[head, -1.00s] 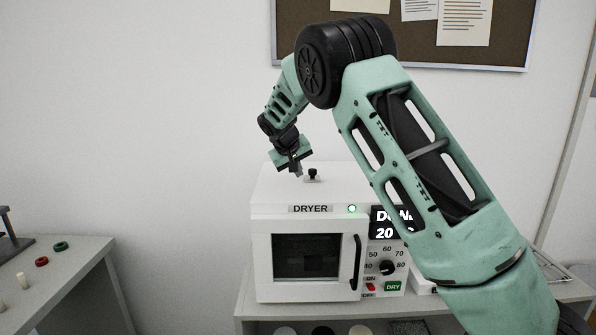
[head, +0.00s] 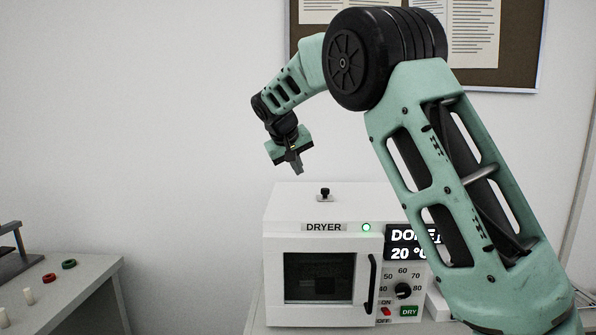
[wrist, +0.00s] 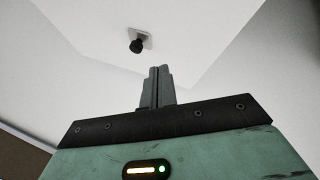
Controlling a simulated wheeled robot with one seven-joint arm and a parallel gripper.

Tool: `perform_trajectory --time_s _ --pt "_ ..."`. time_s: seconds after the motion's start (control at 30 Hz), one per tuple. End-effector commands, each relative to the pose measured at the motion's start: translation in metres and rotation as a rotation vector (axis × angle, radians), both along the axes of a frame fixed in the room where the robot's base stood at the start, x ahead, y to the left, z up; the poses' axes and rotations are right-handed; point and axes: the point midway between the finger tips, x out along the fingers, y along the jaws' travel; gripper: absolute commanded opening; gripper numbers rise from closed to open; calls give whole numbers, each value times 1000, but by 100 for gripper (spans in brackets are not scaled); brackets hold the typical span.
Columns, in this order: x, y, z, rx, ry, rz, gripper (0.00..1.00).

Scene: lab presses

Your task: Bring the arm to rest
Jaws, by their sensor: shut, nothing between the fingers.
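My gripper (head: 298,170) hangs in the air above and in front of the white dryer's top, left of its black knob, in the head view. In the wrist view its two fingers (wrist: 156,86) are pressed together with nothing between them. The white dryer (head: 345,210) has its door closed, a green light lit and a display that reads "DONE" and "20 °C", partly hidden by my arm. The black knob (head: 325,193) on the dryer's top also shows in the wrist view (wrist: 137,46), apart from the fingers.
A grey table (head: 85,290) at the left holds a red ring (head: 49,278), a green ring (head: 69,264) and small pale pegs. A cork board (head: 520,50) hangs on the wall behind my arm. The space left of my gripper is clear.

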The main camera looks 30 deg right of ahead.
Motion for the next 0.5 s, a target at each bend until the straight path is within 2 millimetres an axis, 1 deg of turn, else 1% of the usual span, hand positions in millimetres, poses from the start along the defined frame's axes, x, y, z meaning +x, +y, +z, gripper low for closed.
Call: perform_trajectory --time_s 0.37,0.47,0.5 --pt "0 0 0 0 0 0 0" --pt "-6 16 -9 33 16 31 0" --pt "-12 30 -16 58 29 58 0"
